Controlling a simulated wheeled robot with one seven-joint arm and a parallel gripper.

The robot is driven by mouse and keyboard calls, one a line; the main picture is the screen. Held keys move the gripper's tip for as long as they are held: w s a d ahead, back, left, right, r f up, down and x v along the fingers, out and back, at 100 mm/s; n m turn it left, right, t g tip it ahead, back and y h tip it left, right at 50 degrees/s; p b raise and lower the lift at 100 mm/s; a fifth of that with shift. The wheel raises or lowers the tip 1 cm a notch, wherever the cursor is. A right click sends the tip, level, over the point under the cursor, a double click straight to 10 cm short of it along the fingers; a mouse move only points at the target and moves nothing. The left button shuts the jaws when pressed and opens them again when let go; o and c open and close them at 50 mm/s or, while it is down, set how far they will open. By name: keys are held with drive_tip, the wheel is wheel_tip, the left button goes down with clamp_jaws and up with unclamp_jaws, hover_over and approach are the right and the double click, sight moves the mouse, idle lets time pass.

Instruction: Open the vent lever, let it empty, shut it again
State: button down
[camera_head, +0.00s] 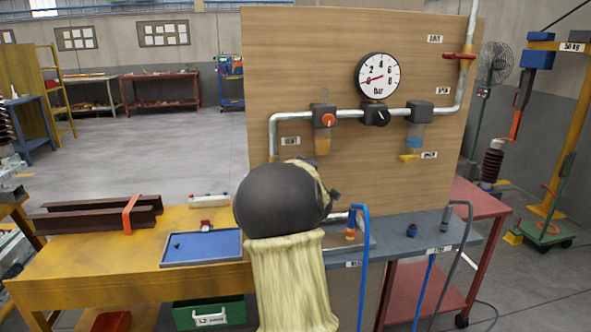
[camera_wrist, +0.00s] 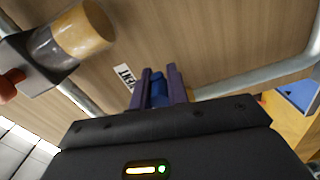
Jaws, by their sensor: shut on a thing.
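In the wrist view my gripper (camera_wrist: 160,72) is shut on a small blue piece (camera_wrist: 158,92), which sits between its two purple fingers. I take this piece to be the vent lever; its angle is hard to tell. A white label (camera_wrist: 123,76), partly cut off by the angle, is on the board just beyond the fingers.
A grey pipe (camera_head: 345,114) runs across the board (camera_head: 330,50). A red valve handle (camera_head: 458,56) is upper right. A blue tray (camera_head: 202,261) lies on the yellow bench.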

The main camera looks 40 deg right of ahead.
drive_tip(key=shift+w+r, duration=0.1)
drive_tip(key=shift+r, duration=0.3)
drive_tip(key=c, duration=1.6)
unclamp_jaws()
drive_tip(key=shift+o, duration=1.2)
drive_tip(key=shift+f, duration=0.25)
drive_tip(key=shift+a, duration=0.1)
drive_tip(key=b+v, duration=0.1)
drive_tip(key=v, duration=1.6)
drive_tip(key=shift+s+b, duration=0.2)
drive_tip(key=shift+b, duration=0.15)
